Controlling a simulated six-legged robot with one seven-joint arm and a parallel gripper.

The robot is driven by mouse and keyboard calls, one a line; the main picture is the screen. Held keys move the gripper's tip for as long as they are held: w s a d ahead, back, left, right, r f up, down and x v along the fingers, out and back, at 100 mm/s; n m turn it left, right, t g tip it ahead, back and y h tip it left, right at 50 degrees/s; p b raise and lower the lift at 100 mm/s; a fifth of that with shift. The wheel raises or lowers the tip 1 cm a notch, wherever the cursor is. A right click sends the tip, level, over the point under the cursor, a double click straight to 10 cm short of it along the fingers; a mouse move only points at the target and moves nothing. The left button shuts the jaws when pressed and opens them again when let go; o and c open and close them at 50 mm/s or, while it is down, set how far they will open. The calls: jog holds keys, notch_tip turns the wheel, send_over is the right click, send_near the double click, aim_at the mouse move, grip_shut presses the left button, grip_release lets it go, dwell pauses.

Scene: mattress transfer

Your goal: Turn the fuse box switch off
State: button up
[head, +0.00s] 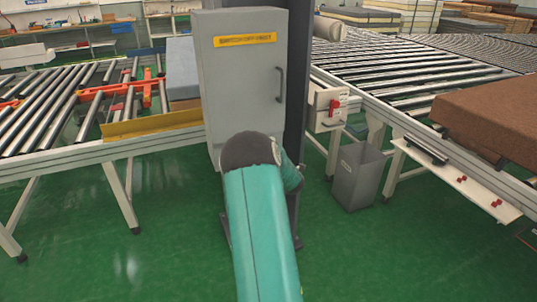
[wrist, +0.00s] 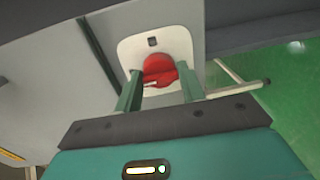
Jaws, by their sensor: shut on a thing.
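The grey fuse box (head: 236,75) stands at the centre of the head view, with a yellow label and a dark handle on its closed door. In the wrist view, a red rotary switch (wrist: 159,70) sits on a white plate (wrist: 128,50) on a grey surface. My gripper (wrist: 160,76) has one finger on each side of the red switch and is shut on it. The fingers partly cover the switch. In the head view my green arm reaches to the lower front of the box, and its end and the gripped switch are hidden there.
Roller conveyors (head: 425,75) run on both sides of the box. A small white box with a red knob (head: 334,106) is mounted at right, above a grey bin (head: 357,177). A brown mattress (head: 495,118) lies far right. Green floor is clear in front.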

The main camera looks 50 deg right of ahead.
jog(key=shift+d+r, duration=0.15)
jog(key=shift+r, duration=0.1)
jog(key=o, duration=0.9)
jog(key=shift+s, duration=0.1)
jog(key=shift+f, duration=0.1)
jog(key=v, duration=1.3)
jog(key=shift+s+a, duration=0.25)
jog(key=shift+a, duration=0.1)
